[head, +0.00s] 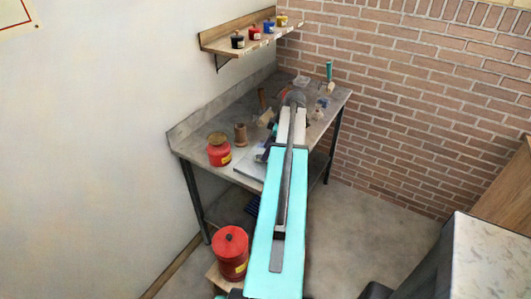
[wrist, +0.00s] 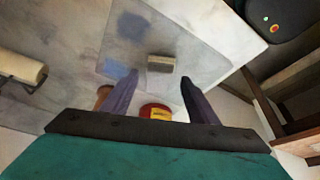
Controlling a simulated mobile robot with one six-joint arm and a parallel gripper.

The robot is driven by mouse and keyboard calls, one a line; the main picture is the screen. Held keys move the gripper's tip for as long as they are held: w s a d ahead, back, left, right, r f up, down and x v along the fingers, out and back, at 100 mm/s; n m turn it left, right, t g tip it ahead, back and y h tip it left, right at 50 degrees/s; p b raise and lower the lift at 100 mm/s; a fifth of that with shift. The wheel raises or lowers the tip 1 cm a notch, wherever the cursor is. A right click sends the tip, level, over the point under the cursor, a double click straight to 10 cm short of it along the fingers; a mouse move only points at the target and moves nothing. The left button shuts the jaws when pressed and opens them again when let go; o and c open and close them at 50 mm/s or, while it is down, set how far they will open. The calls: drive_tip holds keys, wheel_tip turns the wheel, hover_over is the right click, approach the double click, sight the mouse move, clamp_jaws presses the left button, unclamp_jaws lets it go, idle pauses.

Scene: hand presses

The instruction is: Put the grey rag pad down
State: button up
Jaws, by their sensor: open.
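In the wrist view, a small grey-tan block that looks like the grey rag pad (wrist: 161,64) lies on a pale, glossy slab (wrist: 188,52). My gripper (wrist: 159,90) is open, with its two dark fingers apart. The pad lies ahead of the fingertips, roughly centred between them and apart from both. A blue smear (wrist: 118,68) is on the slab to the left of the pad. In the head view my arm covers the gripper and the pad, so I cannot make out the pad there. Part of the slab (head: 252,167) shows beside my arm.
A red can (head: 219,151) and a brown cup (head: 241,133) stand on the workbench (head: 203,129). The red can also shows between my fingers in the wrist view (wrist: 155,111). A roller (wrist: 24,69) lies at the left. A shelf (head: 240,46) holds several small pots.

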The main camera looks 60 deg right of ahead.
drive_tip(key=b+v, duration=0.3)
drive_tip(key=v, duration=0.8)
drive_tip(key=shift+a, duration=0.1)
idle(0.7)
